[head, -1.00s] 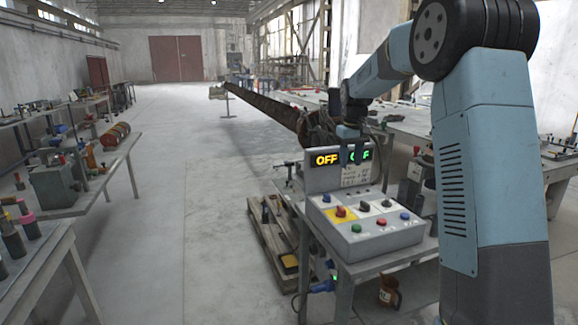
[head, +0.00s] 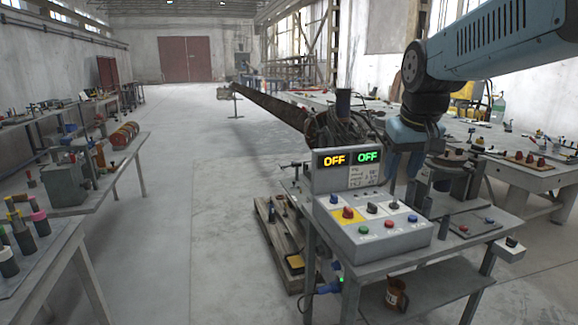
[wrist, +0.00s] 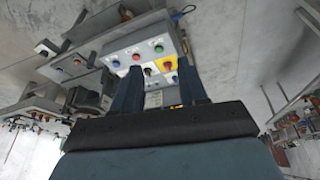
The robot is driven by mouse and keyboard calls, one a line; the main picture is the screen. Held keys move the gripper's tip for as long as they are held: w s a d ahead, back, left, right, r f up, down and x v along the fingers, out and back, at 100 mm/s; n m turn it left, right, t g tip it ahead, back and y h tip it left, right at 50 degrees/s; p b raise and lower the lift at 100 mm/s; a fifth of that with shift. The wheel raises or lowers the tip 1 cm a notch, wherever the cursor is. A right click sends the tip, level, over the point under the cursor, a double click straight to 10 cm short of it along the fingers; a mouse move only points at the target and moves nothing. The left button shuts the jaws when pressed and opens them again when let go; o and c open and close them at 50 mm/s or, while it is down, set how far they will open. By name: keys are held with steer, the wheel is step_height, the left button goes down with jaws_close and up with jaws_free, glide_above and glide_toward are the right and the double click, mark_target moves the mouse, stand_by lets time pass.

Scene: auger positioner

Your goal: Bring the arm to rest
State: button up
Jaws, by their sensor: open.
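My arm reaches in from the upper right in the head view, with its forearm raised and the wrist hanging down behind the control box. My gripper (head: 402,165) points down just right of the display panel, partly hidden by it. In the wrist view my gripper (wrist: 158,90) shows two dark blue fingers spread apart with nothing between them. The control box (head: 365,243) stands on a metal table, with several coloured buttons and a red knob on a yellow plate (head: 347,213). Its display panel (head: 349,171) reads OFF in orange and OFF in green. The box also shows upside down in the wrist view (wrist: 140,42).
A long rusty auger (head: 275,108) runs back from behind the box. Workbenches with tools line the left (head: 110,155) and a long table (head: 525,175) stands at right. The aisle floor is clear.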

steer(key=s+f, duration=0.2)
steer(key=s, duration=0.4)
steer(key=s+f+m+t, duration=0.1)
steer(key=s+f, duration=0.1)
steer(key=s, duration=0.5)
steer(key=shift+s+d+f+t, duration=0.2)
steer(key=shift+s+f+t, duration=0.1)
steer(key=shift+f, duration=0.1)
steer(key=shift+a, duration=0.1)
steer(key=shift+a, duration=0.2)
stand_by(0.3)
